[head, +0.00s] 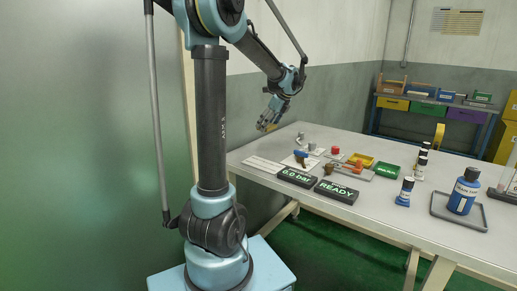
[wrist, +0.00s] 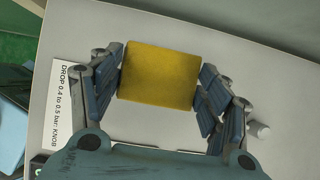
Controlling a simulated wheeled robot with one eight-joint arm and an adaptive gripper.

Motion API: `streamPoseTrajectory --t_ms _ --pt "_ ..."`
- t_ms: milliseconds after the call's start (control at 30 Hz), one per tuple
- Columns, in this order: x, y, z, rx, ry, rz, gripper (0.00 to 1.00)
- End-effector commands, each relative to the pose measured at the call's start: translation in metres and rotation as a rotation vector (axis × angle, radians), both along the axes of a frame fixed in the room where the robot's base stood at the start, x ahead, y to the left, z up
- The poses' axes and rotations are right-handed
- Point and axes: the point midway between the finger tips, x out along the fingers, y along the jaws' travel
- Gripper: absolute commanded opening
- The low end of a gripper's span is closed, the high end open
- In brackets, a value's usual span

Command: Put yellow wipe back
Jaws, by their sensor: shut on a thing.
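The yellow wipe (wrist: 160,75) is a flat square pad. In the wrist view it sits between the two blue-padded fingers of my gripper (wrist: 161,88), which is shut on its left and right sides. In the head view my gripper (head: 268,121) is above the table's far left end, with a bit of yellow showing at its tips. I cannot tell what the yellow tray holds.
A blue bottle (head: 463,192) stands on a grey tray at the right. A printed card (wrist: 62,115) lies left of the wipe in the wrist view.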

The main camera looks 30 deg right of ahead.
Motion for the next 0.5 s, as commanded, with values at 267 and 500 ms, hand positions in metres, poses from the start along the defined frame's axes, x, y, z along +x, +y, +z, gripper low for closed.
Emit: streamPoseTrajectory --t_ms 267,500 --pt "0.002 0.002 0.0 0.0 0.0 0.004 0.35" --pt "0.003 0.004 -0.016 0.0 0.0 0.007 0.35"
